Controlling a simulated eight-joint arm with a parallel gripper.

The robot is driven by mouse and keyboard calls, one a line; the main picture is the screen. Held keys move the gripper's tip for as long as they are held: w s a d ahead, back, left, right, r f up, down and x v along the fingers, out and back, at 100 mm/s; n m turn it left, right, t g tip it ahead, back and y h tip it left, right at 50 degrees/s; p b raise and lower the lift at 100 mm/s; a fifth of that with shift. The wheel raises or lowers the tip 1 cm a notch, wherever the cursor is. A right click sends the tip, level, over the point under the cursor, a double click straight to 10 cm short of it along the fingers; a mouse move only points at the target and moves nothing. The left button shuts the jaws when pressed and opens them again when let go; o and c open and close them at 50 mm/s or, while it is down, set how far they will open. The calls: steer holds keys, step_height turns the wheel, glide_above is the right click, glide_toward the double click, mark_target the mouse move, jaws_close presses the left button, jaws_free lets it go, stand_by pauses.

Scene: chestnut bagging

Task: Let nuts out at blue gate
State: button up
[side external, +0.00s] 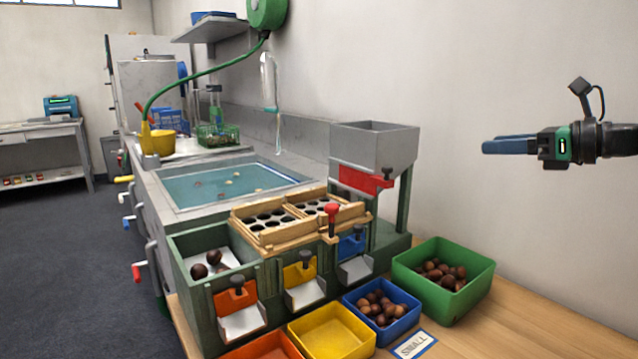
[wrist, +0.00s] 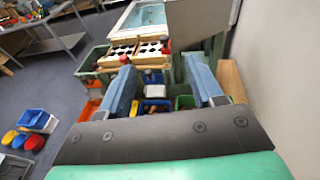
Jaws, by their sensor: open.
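The blue gate (side external: 351,244) is a small blue plate with a dark knob, at the right end of the green sorter's front, above a grey chute (side external: 355,268). The blue bin (side external: 382,312) below it holds several brown nuts (side external: 378,308). My gripper (side external: 484,147) is in the air at the right in the side view, well above and to the right of the gate, touching nothing. In the wrist view its two blue fingers (wrist: 158,75) are wide apart and empty, with the sorter front beyond them. No nuts show on the blue gate's chute.
Orange gate (side external: 236,298) and yellow gate (side external: 300,272) sit left of the blue one. A red-knobbed lever (side external: 332,212) stands above it. A grey hopper (side external: 372,148) rises behind. The yellow bin (side external: 332,332) is empty; the green bin (side external: 443,291) holds nuts.

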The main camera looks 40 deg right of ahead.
steer(key=c, duration=0.4)
steer(key=shift+w+d+f+y, duration=0.15)
steer(key=shift+w+f+y, duration=0.05)
steer(key=shift+w+y, duration=0.1)
steer(key=c, duration=0.4)
steer(key=w+f+n+g+y, duration=0.1)
steer(key=f, duration=0.1)
steer(key=w+d+f+n+g+y, duration=0.1)
steer(key=w+f+n, duration=0.1)
steer(key=w+f+n+g+y, duration=0.1)
steer(key=w+f+g, duration=0.1)
steer(key=f, duration=0.1)
steer(key=shift+w+d+f, duration=0.1)
steer(key=shift+w+d, duration=0.1)
jaws_close()
steer(key=n+g+y, duration=0.2)
steer(key=n+g, duration=0.1)
glide_toward(362, 240)
steer(key=s+d, duration=0.4)
steer(key=shift+w+a+f, duration=0.6)
steer(key=shift+w+a, duration=0.7)
steer(key=shift+w, duration=0.05)
steer(key=shift+w+a+f, duration=0.55)
steer(key=shift+w+a, duration=0.75)
steer(key=shift+w, duration=0.1)
steer(key=shift+w+a+f, duration=0.6)
steer(key=shift+w+a, duration=0.7)
steer(key=shift+w, duration=0.05)
